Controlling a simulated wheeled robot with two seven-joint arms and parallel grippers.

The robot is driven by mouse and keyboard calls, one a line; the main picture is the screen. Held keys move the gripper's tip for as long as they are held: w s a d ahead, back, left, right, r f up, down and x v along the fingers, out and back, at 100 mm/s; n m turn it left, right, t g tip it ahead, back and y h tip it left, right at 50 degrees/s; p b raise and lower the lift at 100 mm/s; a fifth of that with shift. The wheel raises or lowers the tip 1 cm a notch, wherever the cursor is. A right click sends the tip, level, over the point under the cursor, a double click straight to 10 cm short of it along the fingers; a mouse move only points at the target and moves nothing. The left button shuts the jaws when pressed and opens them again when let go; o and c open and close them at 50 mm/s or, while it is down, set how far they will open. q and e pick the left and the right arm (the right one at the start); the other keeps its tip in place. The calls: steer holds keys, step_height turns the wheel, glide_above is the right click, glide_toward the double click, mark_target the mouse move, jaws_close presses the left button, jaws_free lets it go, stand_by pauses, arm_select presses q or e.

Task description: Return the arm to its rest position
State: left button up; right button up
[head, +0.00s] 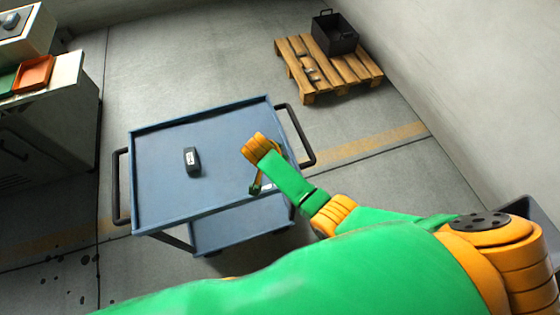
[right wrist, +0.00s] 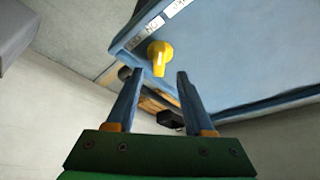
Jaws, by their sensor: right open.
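My right arm (head: 287,180), green and orange, reaches from the lower right over the right side of the blue trolley (head: 225,130). Its hand end points down near the trolley's front right corner, and its fingers are too small to make out there. In the right wrist view my right gripper (right wrist: 160,72) is open, with nothing held between its two grey-blue fingers. A yellow knob (right wrist: 159,53) on a blue edge with white labels shows just beyond the fingertips; I cannot tell how far apart they are. My left gripper is out of view.
A dark block with a white label (head: 192,161) lies on the trolley top. A wooden pallet (head: 300,66) with a black crate (head: 334,38) stands at the back right. A cabinet (head: 50,125) with an orange tray (head: 33,74) is at left. Floor between is clear.

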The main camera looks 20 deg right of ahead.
steer(key=v, duration=0.3)
steer(key=s+d+r+n+y, duration=0.15)
steer(key=s+d+n, duration=0.3)
steer(key=s, duration=0.45)
steer(key=s+d+r+n+y, duration=0.1)
steer(key=s+d+n+y, duration=0.15)
steer(key=s+n, duration=0.5)
step_height(320, 180, down, 16)
steer(key=s+m+g, duration=0.1)
steer(key=s, duration=0.2)
steer(key=s+d+f+g, duration=0.1)
steer(key=s+d+f, duration=0.1)
steer(key=s+f, duration=0.8)
steer(key=shift+s+f+h, duration=0.35)
steer(key=shift+s+h, duration=0.05)
steer(key=shift+s, duration=0.75)
